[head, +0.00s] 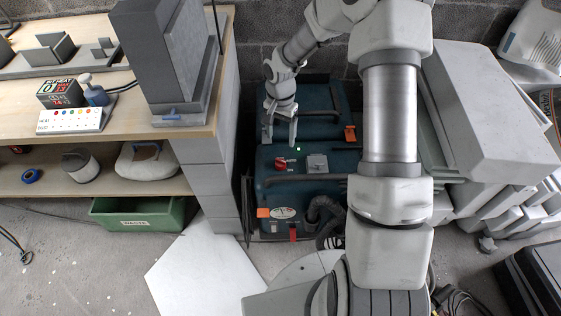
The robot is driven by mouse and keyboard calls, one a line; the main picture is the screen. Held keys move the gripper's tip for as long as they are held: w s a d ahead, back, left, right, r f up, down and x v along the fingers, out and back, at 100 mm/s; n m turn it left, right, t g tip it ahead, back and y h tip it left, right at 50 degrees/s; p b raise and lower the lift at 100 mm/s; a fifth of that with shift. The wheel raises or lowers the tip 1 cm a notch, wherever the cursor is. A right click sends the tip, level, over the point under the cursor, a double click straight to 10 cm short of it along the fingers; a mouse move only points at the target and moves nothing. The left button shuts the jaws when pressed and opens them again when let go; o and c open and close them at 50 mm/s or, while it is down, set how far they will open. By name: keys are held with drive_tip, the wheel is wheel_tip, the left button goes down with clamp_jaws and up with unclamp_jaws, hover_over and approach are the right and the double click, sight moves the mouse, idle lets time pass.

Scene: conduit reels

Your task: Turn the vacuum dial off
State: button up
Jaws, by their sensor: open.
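The vacuum (335,203) is a dark teal, boxy unit on the floor between the workbench and the grey machine parts on the right. A red dial (281,163) sits on its top face, left of a grey latch-like block (317,163). A small green light (299,149) glows just above and right of the dial. My gripper (280,143) points down over the vacuum's top, just behind the dial in the picture. Its fingers are open and appear empty. I cannot tell whether they touch the vacuum. My arm hides part of the vacuum's right side.
A wooden workbench (130,135) with a grey column (163,55) stands close on the left. A green bin (138,214) sits below its shelf. A ribbed black hose (325,214) leaves the vacuum's front. A white panel (195,275) lies on the floor.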

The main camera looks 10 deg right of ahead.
sight(281, 160)
wheel_tip(281, 160, down, 12)
drive_tip(key=b, duration=0.3)
drive_tip(key=shift+b, duration=0.3)
clamp_jaws()
